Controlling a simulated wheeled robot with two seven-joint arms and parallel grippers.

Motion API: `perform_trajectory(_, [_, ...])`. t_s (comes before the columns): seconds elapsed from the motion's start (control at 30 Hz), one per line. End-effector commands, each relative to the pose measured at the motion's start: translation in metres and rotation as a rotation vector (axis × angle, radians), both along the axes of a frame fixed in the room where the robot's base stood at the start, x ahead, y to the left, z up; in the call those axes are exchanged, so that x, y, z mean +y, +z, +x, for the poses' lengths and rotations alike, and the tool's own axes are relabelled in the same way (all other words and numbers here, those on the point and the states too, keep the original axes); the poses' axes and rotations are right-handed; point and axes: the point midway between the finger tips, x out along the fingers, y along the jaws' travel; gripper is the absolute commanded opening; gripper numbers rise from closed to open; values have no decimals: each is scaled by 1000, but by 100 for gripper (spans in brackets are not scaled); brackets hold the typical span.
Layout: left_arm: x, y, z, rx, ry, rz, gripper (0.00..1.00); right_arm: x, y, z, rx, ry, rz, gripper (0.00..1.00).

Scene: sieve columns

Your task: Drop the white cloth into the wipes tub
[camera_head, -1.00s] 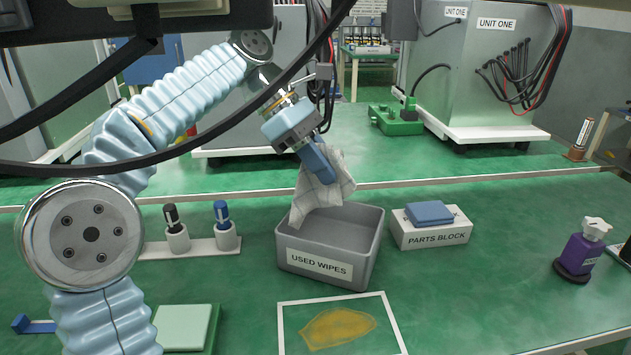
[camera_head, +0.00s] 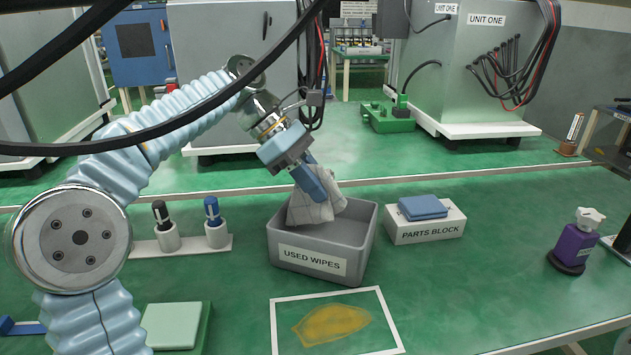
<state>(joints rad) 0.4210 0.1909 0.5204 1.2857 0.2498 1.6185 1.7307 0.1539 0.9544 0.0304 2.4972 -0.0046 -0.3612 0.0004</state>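The white cloth (camera_head: 322,207) is bunched at the fingertips of my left gripper (camera_head: 313,184). The gripper points down and to the right, and its blue fingers appear shut on the cloth. The cloth hangs inside the opening of the grey wipes tub (camera_head: 311,262), labelled USED WIPES, near its back left. The tub's front wall and the fingers hide part of the cloth, so I cannot tell whether it touches the floor of the tub. My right gripper is not in view.
A white parts block (camera_head: 428,231) with a blue folded cloth (camera_head: 422,207) stands right of the tub. A white-framed yellow stain (camera_head: 332,324) lies in front. A purple bottle (camera_head: 576,243) stands far right.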

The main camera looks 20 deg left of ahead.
Motion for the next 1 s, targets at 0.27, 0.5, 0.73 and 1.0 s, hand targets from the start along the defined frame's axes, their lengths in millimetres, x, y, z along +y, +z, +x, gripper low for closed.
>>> perform_trajectory(0.27, [0, 0, 0, 0, 0, 0, 42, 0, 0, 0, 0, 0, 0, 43])
perform_trajectory(0.5, [0, 0, 0, 0, 0, 0, 62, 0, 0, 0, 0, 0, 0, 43])
perform_trajectory(0.73, [0, 0, 0, 0, 0, 0, 74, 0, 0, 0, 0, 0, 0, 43])
perform_trajectory(1.0, [0, 0, 0, 0, 0, 0, 100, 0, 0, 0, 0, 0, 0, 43])
